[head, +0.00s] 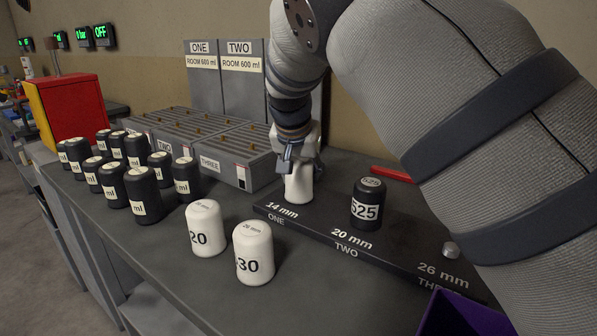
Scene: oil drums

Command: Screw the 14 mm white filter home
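A white filter (299,186) stands upright at the far left end of the black plate (400,246), behind the label 14 mm ONE. My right gripper (299,165) points down over it from above, its fingers closed around the filter's top. The gripper hides the filter's upper part, and the filter's foot is too small to tell how it sits on the plate. My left gripper is not in view.
A black filter (368,203) stands at 20 mm TWO; a bare metal stub (450,250) shows at 26 mm. Two white filters, one left (205,228) and one right (253,252), stand in front. Several black filters (143,195) stand left. A purple bin (460,316) is at lower right.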

